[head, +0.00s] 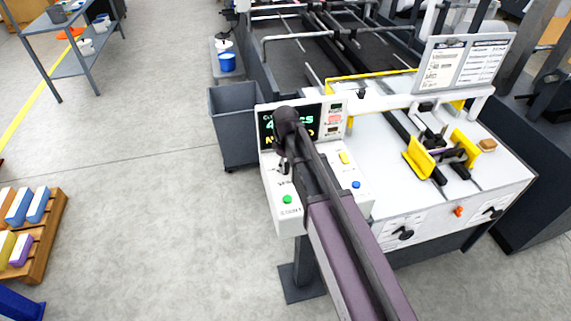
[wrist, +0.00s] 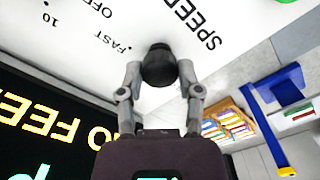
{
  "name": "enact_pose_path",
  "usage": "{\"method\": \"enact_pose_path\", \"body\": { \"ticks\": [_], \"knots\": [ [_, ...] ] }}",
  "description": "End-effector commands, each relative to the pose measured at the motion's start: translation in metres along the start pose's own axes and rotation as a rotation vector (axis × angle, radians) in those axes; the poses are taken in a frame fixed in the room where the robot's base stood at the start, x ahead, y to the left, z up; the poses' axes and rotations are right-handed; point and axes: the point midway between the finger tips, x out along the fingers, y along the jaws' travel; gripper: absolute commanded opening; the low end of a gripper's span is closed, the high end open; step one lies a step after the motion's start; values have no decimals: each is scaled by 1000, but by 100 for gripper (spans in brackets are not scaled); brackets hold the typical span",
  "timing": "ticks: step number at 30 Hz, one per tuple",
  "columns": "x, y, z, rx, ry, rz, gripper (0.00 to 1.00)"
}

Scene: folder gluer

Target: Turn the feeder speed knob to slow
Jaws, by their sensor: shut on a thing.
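The feeder speed knob (wrist: 160,60) is a round black knob on the white control panel (wrist: 100,22) in the wrist view. My gripper (wrist: 160,72) has one finger on each side of it and is shut on it. The words SPEED, FAST and OFF show upside down around the knob. Its pointer cannot be made out. In the head view my gripper (head: 283,163) is over the left part of the panel (head: 272,200), below the display. There my arm and gripper mostly hide the knob.
The dark display (wrist: 45,125) with yellow and green letters is close to my gripper. A green button (head: 287,199), a blue button (head: 356,184) and a yellow switch (head: 345,157) sit on the same panel. A grey bin (head: 238,125) stands left of it; the floor there is clear.

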Motion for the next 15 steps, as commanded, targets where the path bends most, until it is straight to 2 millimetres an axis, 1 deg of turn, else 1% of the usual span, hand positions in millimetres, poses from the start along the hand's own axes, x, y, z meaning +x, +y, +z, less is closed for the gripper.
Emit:
{"method": "enact_pose_path", "body": {
  "ticks": [6, 7, 8, 9, 10, 11, 15],
  "knots": [
    [0, -2, 0, -2, 1, -3, 0],
    [0, -2, 0, -2, 1, -3, 49],
    [0, -2, 0, -2, 1, -3, 58],
    [0, -1, 0, -2, 1, -3, 70],
    [0, -1, 0, -1, 1, -3, 79],
    [0, -1, 0, -1, 1, -2, 81],
    [0, -1, 0, 0, 0, -1, 81]
  ]
}}
